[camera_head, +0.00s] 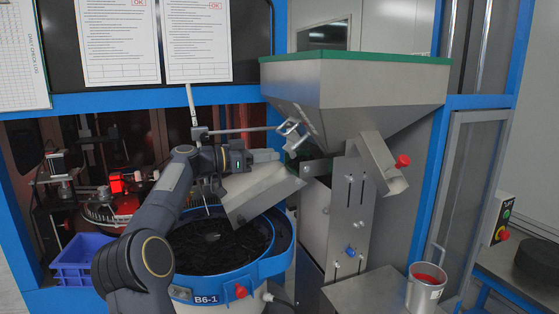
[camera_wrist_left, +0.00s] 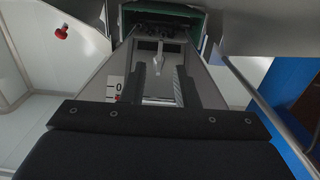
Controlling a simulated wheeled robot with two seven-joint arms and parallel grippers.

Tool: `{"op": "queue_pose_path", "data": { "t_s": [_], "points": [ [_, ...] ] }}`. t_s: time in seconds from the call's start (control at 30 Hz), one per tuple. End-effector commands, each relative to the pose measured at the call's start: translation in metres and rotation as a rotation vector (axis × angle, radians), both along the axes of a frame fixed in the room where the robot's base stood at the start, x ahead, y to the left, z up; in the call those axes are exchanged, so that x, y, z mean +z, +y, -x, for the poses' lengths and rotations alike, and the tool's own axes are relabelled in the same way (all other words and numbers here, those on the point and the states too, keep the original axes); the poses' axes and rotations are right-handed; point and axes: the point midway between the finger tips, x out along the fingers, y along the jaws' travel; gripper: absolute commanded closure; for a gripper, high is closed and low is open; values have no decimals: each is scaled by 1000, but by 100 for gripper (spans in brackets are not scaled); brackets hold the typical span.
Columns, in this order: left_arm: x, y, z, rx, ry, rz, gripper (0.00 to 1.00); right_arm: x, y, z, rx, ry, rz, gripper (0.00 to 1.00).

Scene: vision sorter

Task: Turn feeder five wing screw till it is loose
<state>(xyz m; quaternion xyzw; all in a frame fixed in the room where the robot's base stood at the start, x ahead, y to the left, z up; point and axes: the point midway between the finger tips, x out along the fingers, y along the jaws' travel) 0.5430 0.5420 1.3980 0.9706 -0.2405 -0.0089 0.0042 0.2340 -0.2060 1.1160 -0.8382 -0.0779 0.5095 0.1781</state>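A green-rimmed metal hopper feeder (camera_head: 355,92) stands right of centre in the head view, with a sloping chute (camera_head: 262,192) reaching left over a bowl. My left gripper (camera_head: 268,156) is just above this chute, near the hopper's lower left side. In the left wrist view, the two dark fingers of my left gripper (camera_wrist_left: 164,84) are apart with nothing between them. A pale, lever-like piece (camera_wrist_left: 160,58) shows beyond the fingertips inside the metal channel; I cannot tell whether it is the wing screw. No readable number five shows. My right gripper is out of view.
A blue-rimmed bowl (camera_head: 284,258) marked B6-1 holds dark parts below the chute. A red knob (camera_head: 402,161) sits on the right-hand chute, and a blue knob (camera_head: 350,252) on the stand. A blue bin (camera_head: 78,262) and a metal can (camera_head: 426,288) stand either side.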

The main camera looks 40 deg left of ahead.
Motion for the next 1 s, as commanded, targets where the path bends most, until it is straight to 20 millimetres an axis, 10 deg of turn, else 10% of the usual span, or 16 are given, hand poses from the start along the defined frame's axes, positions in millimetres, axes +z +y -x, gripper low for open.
{"op": "queue_pose_path", "data": {
  "t_s": [1.0],
  "points": [
    [1,14,27,0,0,0,73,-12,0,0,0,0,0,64]
  ]
}}
